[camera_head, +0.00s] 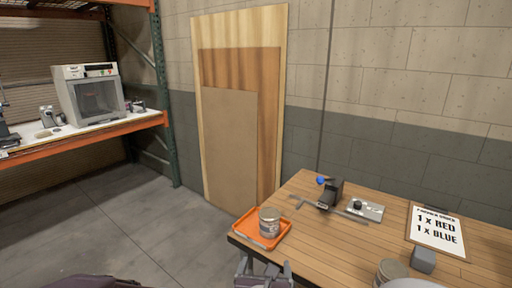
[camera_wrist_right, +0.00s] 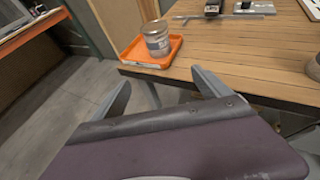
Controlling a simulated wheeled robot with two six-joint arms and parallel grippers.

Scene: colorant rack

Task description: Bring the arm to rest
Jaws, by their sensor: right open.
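My right gripper (camera_head: 263,272) shows at the bottom of the head view, just in front of the near left edge of the wooden table (camera_head: 350,245). In the right wrist view its two fingers (camera_wrist_right: 163,90) stand wide apart with nothing between them. A metal can (camera_head: 269,222) with a pale label stands upright in an orange tray (camera_head: 246,232) on the table's left corner, beyond the fingertips and apart from them. The can (camera_wrist_right: 157,38) and tray (camera_wrist_right: 132,52) also show in the right wrist view. My left gripper is not in view.
A second can (camera_head: 391,271) and a grey block (camera_head: 423,260) stand at the near right. A black device with a blue knob (camera_head: 329,193) and a sign reading 1 x RED, 1 x BLUE (camera_head: 438,230) are behind. A shelf with a white machine (camera_head: 88,95) stands left. Floor between is clear.

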